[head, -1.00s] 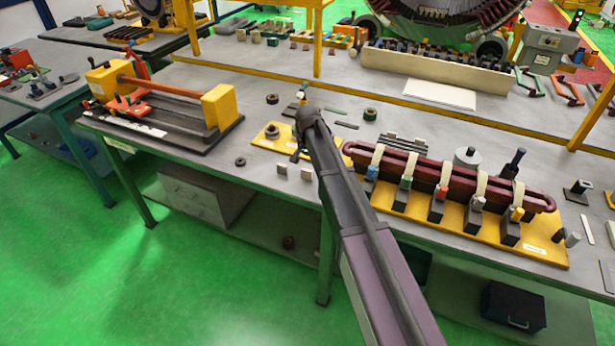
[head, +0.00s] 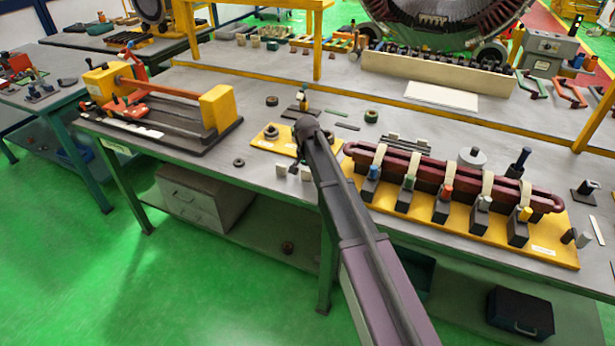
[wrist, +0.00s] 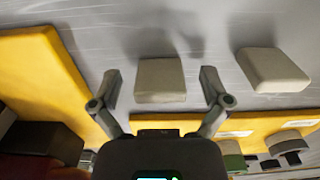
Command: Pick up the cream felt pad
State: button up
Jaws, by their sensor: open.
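Two cream felt pads lie on the grey bench near its front edge. One cream pad (wrist: 160,80) shows between the fingers in the wrist view; it appears to be the right-hand pad (head: 307,173) in the head view. The other cream pad (wrist: 272,68) lies to the right in the wrist view, outside the fingers, and shows at left in the head view (head: 281,169). My gripper (wrist: 162,88) is open, one finger on each side of the first pad, with no visible grip on it. My arm partly hides this area in the head view.
A yellow board (wrist: 38,75) is close beside the left finger in the wrist view; it belongs to the maroon coil fixture (head: 455,185). A smaller yellow plate (head: 265,141) lies behind the pads. A dark ring (head: 239,162) lies to their left, with bare bench around it.

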aim_at(307, 170)
jog(key=c, duration=0.8)
jog(key=shift+c, duration=0.2)
jog(key=shift+r, duration=0.2)
notch_tip(307, 170, up, 4)
jog(key=p, duration=0.4)
jog(key=shift+f, duration=0.1)
jog(key=s+d+p, duration=0.1)
jog(key=s+d, duration=0.2)
jog(key=s, duration=1.2)
jog(key=shift+s+d+r, duration=0.2)
jog(key=shift+s+r, duration=0.1)
jog(key=shift+r, duration=0.1)
jog(key=shift+a, duration=0.1)
